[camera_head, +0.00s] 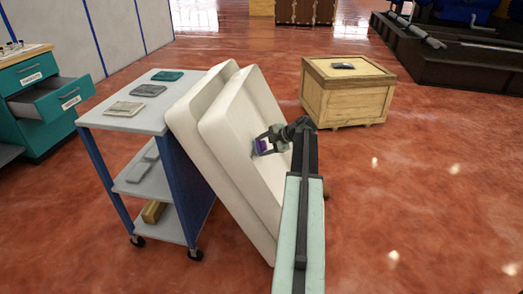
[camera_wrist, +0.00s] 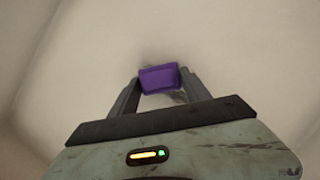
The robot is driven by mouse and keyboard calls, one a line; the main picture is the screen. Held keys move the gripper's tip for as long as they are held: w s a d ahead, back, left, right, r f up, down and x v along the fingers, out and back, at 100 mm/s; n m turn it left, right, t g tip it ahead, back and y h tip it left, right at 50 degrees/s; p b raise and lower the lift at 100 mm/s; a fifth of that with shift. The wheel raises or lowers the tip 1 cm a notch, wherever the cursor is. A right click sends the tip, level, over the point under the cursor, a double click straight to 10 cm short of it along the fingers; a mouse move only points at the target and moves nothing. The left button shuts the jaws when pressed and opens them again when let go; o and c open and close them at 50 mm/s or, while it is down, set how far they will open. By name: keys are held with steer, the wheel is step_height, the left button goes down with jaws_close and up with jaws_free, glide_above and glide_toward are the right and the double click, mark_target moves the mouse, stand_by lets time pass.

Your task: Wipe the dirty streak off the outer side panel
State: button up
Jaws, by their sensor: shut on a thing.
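Two large off-white panels lean against a cart in the head view. The outer side panel (camera_head: 240,120) is the nearer one, tilted, with a raised rim. My gripper (camera_head: 265,144) is at the middle of its recessed face, shut on a purple block-like wiping pad (camera_wrist: 159,78). The pad also shows in the head view (camera_head: 261,146). It appears to be against the panel face, though exact contact is hard to tell.
The cart (camera_head: 120,122) with folded cloths on top stands left of the panels. A wooden crate (camera_head: 345,95) with a dark item on it stands behind right. A teal drawer cabinet (camera_head: 40,120) is at far left. The red floor at right is clear.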

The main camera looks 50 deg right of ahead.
mark_target(254, 154)
steer(key=shift+w+d, duration=0.65)
steer(key=shift+d, duration=0.2)
steer(key=shift+w+d, duration=0.6)
steer(key=shift+d, duration=0.2)
steer(key=shift+w+a+f, duration=0.1)
steer(key=shift+f, duration=0.05)
steer(key=shift+s+a, duration=0.6)
steer(key=shift+a, duration=0.2)
steer(key=shift+s+a, duration=0.55)
steer(key=shift+a, duration=0.25)
steer(key=shift+s+a, duration=0.35)
steer(key=shift+a, duration=0.3)
steer(key=shift+s+a, duration=0.35)
steer(key=shift+a, duration=0.25)
steer(key=shift+s+a, duration=0.35)
steer(key=shift+a, duration=0.3)
steer(key=shift+s+a, duration=0.75)
steer(key=shift+a, duration=0.25)
steer(key=shift+s+a, duration=0.75)
steer(key=shift+a, duration=0.25)
steer(key=shift+s+a, duration=0.75)
steer(key=shift+a, duration=0.25)
steer(key=shift+d, duration=0.1)
